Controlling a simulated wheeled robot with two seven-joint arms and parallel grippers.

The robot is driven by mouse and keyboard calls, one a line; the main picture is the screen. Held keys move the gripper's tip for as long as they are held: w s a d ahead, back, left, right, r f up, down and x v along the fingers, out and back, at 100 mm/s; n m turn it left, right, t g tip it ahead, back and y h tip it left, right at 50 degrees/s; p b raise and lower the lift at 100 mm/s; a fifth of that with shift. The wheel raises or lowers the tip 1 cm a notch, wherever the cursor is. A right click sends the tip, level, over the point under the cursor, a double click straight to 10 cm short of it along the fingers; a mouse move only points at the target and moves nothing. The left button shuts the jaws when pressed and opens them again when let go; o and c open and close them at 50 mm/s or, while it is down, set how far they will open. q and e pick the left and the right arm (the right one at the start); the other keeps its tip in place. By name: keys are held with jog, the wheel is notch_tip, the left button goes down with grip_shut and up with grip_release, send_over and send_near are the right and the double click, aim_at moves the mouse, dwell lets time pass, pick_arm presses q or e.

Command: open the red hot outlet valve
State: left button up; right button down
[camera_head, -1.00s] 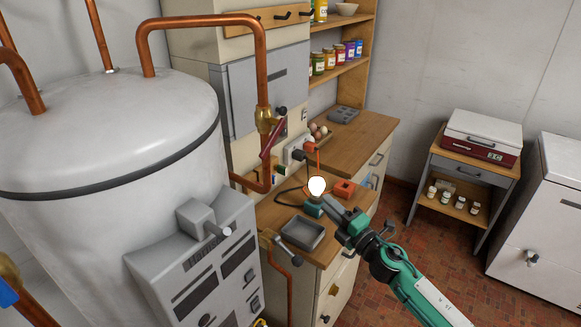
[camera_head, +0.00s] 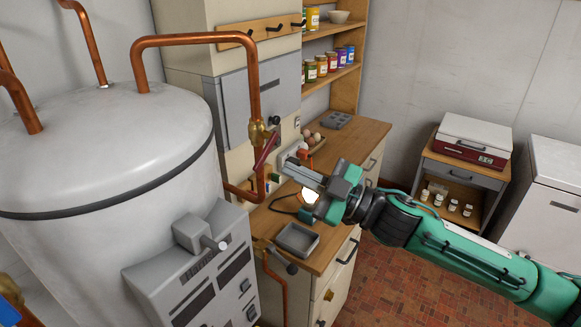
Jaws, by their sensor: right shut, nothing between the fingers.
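The red valve lever (camera_head: 266,151) sits on a brass valve body (camera_head: 257,131) in the vertical copper pipe beside the tank. The lever slants diagonally across the pipe, its lower end to the left. My right gripper (camera_head: 286,164) comes in from the right, pointing left toward the lever. Its fingers are shut and empty, with tips just right of the lever; they look close, but I cannot tell whether they touch. My left gripper is not in view.
The white tank (camera_head: 110,150) fills the left, with a grey control box (camera_head: 200,265) before it. Copper pipe (camera_head: 200,38) runs over to the valve. A wooden counter (camera_head: 345,140) holds a grey tray (camera_head: 297,238) and bowl. Brick floor lies open at right.

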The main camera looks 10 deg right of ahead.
aim_at(262, 159)
jog(key=w+a+p, duration=0.5)
jog(key=a, duration=0.1)
jog(key=shift+w+r, duration=0.15)
jog(key=shift+w, duration=0.2)
jog(key=shift+w+d+f, duration=0.3)
jog(key=shift+d+f, duration=0.05)
jog(key=shift+f, duration=0.3)
jog(key=shift+w+d+f, duration=0.1)
